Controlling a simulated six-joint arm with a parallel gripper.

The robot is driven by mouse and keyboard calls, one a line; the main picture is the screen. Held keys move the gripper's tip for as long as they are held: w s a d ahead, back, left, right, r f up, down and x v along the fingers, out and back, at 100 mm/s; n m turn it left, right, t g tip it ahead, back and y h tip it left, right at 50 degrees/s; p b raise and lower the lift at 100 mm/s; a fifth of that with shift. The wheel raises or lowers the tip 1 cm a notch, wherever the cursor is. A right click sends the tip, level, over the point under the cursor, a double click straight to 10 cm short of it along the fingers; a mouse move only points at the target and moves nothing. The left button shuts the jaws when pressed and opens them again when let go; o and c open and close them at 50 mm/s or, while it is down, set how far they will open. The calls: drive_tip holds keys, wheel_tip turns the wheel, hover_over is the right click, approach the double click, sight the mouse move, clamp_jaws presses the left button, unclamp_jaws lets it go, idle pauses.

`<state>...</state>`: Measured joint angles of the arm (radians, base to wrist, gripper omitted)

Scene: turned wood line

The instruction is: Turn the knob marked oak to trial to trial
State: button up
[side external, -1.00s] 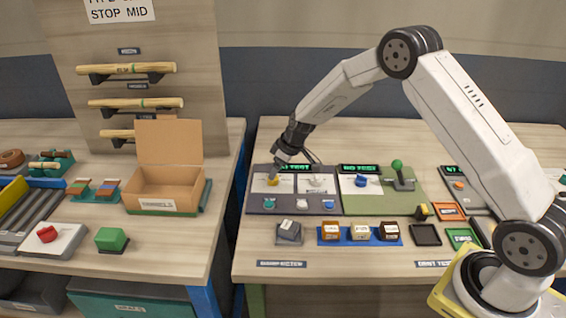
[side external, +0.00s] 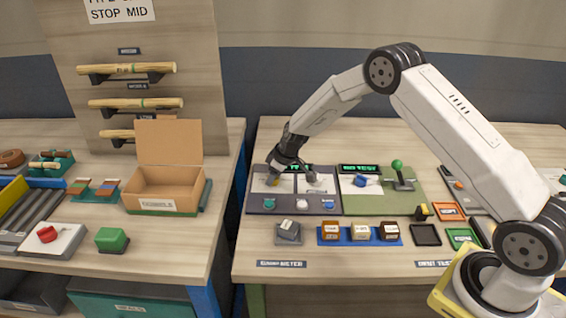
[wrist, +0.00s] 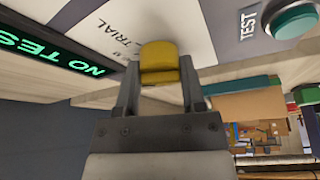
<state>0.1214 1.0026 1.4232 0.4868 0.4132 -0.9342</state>
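The yellow knob (wrist: 160,62) stands on a pale panel (wrist: 95,22) in the wrist view, with the printed word "TRIAL" beside it. It also shows, partly covered, in the side external view (side external: 271,182). My gripper (wrist: 160,70) has one finger on each side of the knob and appears closed against it. In the side external view my gripper (side external: 281,172) comes down onto the left of the grey panel box. The knob's pointer and the rest of its marking are hidden by my gripper or too small to read.
A "NO TEST" display (wrist: 45,50) and a teal TEST button (wrist: 295,20) lie close to the knob. A blue knob (side external: 361,181) and a green-topped lever (side external: 398,166) stand farther right.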

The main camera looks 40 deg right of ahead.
clamp_jaws()
drive_tip(key=shift+m+h, duration=0.4)
drive_tip(key=shift+m, duration=0.6)
drive_tip(key=shift+m+t+h, duration=0.3)
drive_tip(key=shift+m+h, duration=0.3)
drive_tip(key=shift+m, duration=0.8)
drive_tip(key=shift+a+m+h, duration=0.1)
drive_tip(key=shift+m+h, duration=0.5)
drive_tip(key=shift+m, duration=1.7)
drive_tip(key=o, duration=0.9)
unclamp_jaws()
drive_tip(key=shift+c, duration=0.2)
drive_tip(key=shift+r, duration=0.1)
